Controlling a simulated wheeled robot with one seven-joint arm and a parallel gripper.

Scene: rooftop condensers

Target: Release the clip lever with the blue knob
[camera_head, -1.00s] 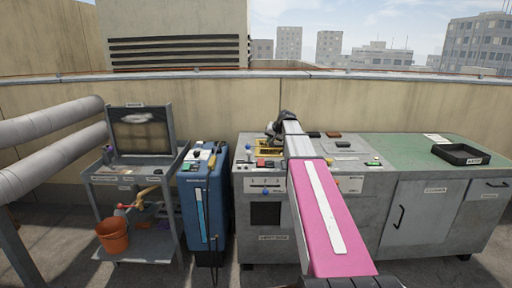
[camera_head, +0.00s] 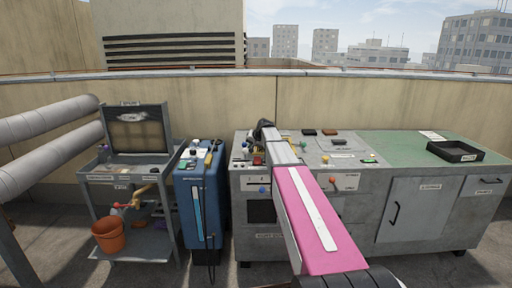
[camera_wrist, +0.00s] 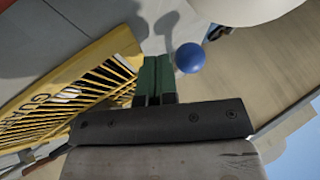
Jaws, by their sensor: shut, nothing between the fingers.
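A round blue knob (camera_wrist: 189,58) shows in the wrist view, just right of my fingertips; the lever under it is hidden. My gripper (camera_wrist: 154,70) is shut, with its green fingers together and nothing between them. The knob looks very near the fingers, but I cannot tell whether they touch. A yellow slotted guard (camera_wrist: 80,85) lies left of the fingers. In the head view my gripper (camera_head: 264,130) is over the back left of the grey bench (camera_head: 360,200), and my pink arm hides much of that area. Another blue knob (camera_head: 262,190) is on the bench's front panel.
A blue cabinet (camera_head: 199,205) with small controls on top stands left of the bench. Further left are a grey cart (camera_head: 130,178) and an orange bucket (camera_head: 108,235). A black tray (camera_head: 455,151) sits on the green right part of the top, which is mostly clear.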

